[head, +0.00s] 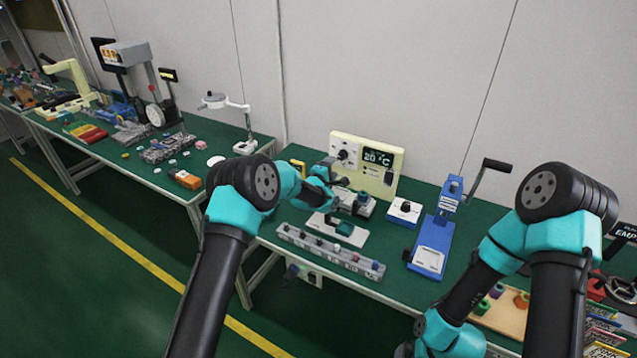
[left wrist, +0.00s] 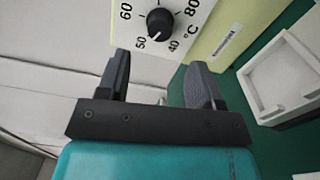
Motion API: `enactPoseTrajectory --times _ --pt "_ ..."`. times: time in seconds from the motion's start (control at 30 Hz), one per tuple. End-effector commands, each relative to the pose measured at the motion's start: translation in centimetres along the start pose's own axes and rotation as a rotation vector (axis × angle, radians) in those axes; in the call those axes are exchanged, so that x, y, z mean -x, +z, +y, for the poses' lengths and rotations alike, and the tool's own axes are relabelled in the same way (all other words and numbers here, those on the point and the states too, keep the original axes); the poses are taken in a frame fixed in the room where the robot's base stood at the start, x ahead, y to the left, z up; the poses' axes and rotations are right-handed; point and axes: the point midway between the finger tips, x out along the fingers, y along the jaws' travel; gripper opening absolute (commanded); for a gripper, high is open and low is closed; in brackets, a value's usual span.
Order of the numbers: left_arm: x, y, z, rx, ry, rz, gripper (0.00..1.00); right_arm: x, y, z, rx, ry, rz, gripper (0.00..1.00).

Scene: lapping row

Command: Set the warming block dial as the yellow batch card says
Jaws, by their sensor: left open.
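The warming block appears as a cream upright panel (head: 397,155) at the back of the green bench in the head view. Its display (head: 379,158) reads 20 °C. Its black dial (head: 344,154) sits on a white plate at the panel's left.
A grey strip with several knobs (head: 330,252) lies along the bench's front edge. A white box with a black knob (head: 404,211) and a blue crank press (head: 432,245) stand to the right. A white tray (left wrist: 285,80) shows in the wrist view.

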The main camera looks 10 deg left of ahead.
Motion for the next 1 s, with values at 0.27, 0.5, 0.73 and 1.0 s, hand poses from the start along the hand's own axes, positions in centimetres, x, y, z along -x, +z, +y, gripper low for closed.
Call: enactPoseTrajectory --times 0.27,0.5,0.73,1.0 --pt "4.0 -0.1 0.0 0.000 -0.001 0.001 0.60 0.0 0.0 0.0 0.000 0.000 0.000 1.00" --pt "7.4 -0.1 0.0 -0.001 -0.002 0.000 0.60 0.0 0.0 0.0 0.000 0.000 0.000 1.00" --pt "9.0 0.0 0.0 -0.001 -0.001 0.000 0.60 0.0 0.0 0.0 0.000 0.000 0.000 1.00" --pt "9.1 0.0 0.0 -0.001 0.000 0.000 0.60 0.0 0.0 0.0 0.000 0.000 0.000 1.00"
